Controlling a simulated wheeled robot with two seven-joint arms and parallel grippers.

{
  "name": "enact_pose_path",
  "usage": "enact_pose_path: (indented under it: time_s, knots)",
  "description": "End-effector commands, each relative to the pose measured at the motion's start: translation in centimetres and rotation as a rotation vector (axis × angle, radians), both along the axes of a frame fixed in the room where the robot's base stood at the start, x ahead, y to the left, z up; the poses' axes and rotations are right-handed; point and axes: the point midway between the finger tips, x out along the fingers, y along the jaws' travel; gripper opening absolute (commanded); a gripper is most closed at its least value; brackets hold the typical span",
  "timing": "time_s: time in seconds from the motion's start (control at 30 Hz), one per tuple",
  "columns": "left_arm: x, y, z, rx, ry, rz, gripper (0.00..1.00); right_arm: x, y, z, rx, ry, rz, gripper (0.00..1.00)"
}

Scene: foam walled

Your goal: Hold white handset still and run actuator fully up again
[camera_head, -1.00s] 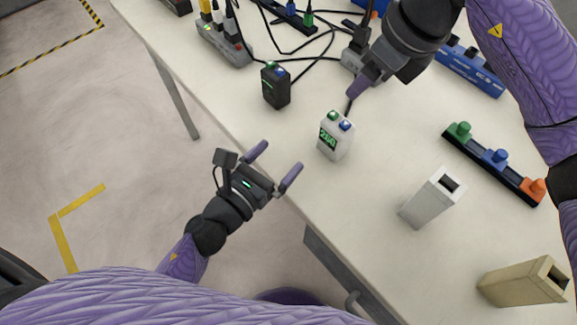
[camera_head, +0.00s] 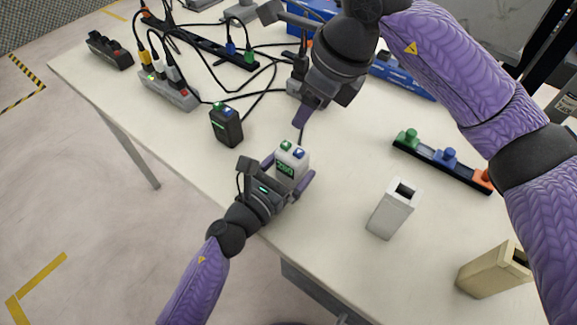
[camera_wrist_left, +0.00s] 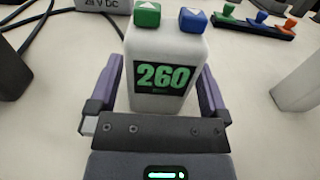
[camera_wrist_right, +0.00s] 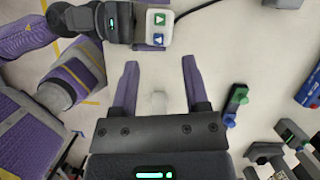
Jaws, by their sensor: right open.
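The white handset (camera_head: 291,166) stands upright near the table's front edge, with a green and a blue button on top. Its green display reads 260 in the left wrist view (camera_wrist_left: 163,77). My left gripper (camera_head: 286,172) is open, with one finger on each side of the handset; a narrow gap shows beside the left finger. My right gripper (camera_head: 303,118) is open and empty above the table, behind the handset. In the right wrist view its fingers (camera_wrist_right: 160,85) stand wide apart, with the handset (camera_wrist_right: 155,28) beyond them. I cannot identify the actuator.
A black handset (camera_head: 227,125) stands left of the white one. A white hollow block (camera_head: 392,210) and a beige one (camera_head: 492,272) stand to the right. A black strip with coloured knobs (camera_head: 440,160) lies behind them. Power strips (camera_head: 168,92) and cables crowd the back left.

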Motion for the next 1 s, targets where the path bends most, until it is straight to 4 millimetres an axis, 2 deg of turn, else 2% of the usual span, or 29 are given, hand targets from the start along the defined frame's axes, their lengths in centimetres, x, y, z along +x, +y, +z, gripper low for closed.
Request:
enact_pose_path:
  time_s: [0.03, 0.3, 0.4, 0.67, 1.0]
  knots:
    - [-0.01, 0.02, -0.01, 0.000, 0.000, 0.000, 0.87, 0.00, 0.00, 0.00, 0.000, 0.000, 0.000, 0.59]
    - [-0.03, 0.03, -0.02, 0.000, 0.000, 0.000, 0.30, 0.00, 0.00, 0.00, 0.000, 0.000, 0.000, 0.59]
    - [-0.03, 0.03, -0.02, 0.000, 0.000, 0.000, 0.13, 0.00, 0.00, 0.00, 0.000, 0.000, 0.000, 0.57]
    - [-0.03, 0.04, -0.03, 0.000, 0.001, 0.000, 0.12, 0.00, 0.00, 0.00, 0.000, 0.000, 0.000, 0.02]
    - [-0.03, 0.04, -0.03, 0.000, 0.001, 0.001, 0.12, 0.00, 0.00, 0.00, 0.000, 0.000, 0.000, 0.00]
